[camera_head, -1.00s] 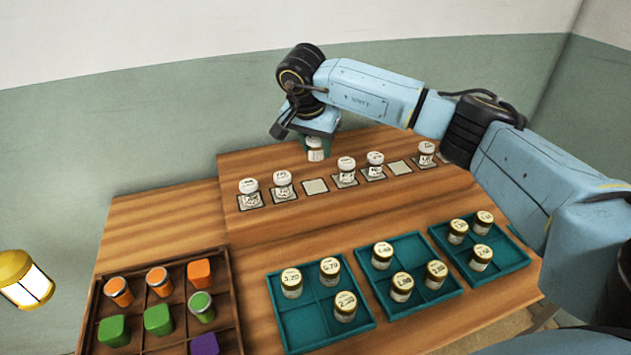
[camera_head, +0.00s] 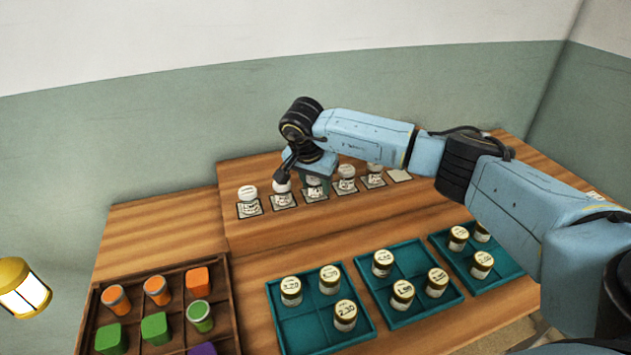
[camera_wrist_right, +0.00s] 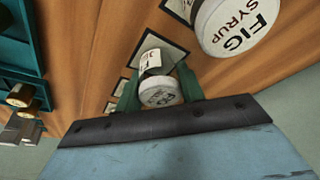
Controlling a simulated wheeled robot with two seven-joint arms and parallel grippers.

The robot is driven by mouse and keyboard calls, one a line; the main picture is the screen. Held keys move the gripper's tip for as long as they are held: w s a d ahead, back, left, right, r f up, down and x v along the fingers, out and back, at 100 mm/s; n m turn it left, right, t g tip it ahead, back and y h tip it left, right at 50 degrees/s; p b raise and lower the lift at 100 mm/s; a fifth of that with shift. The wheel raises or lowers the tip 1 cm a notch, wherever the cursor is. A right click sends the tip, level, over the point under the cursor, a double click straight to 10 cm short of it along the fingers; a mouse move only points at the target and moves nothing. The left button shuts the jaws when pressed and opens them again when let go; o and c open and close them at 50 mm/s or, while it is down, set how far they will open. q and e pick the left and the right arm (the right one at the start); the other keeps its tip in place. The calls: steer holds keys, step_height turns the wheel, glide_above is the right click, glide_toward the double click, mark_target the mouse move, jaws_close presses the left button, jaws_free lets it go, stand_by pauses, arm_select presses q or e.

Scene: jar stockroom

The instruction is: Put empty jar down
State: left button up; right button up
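My right gripper (camera_head: 316,178) points down over the row of dark-edged square pads on the raised back shelf. Its green fingers are on both sides of a white-lidded jar (camera_wrist_right: 160,92) and look closed on it. The jar is upright at the third pad from the left (camera_head: 316,195), which also shows in the right wrist view (camera_wrist_right: 172,52). I cannot tell whether its base touches the pad. In the head view the gripper mostly hides the jar. Whether the jar is empty does not show. My left gripper is not in view.
White-lidded jars stand close on both sides, at left (camera_head: 282,190) and right (camera_head: 346,177); one reads FIG SYRUP (camera_wrist_right: 235,25). A bare pad (camera_head: 399,176) lies farther right. Teal trays (camera_head: 320,325) with gold-lidded jars and a brown crate (camera_head: 235,318) are in front.

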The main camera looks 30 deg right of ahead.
steer(key=o, duration=0.4)
steer(key=shift+c, duration=0.2)
steer(key=v, duration=1.2)
steer(key=shift+r, duration=0.15)
steer(key=shift+a, duration=0.1)
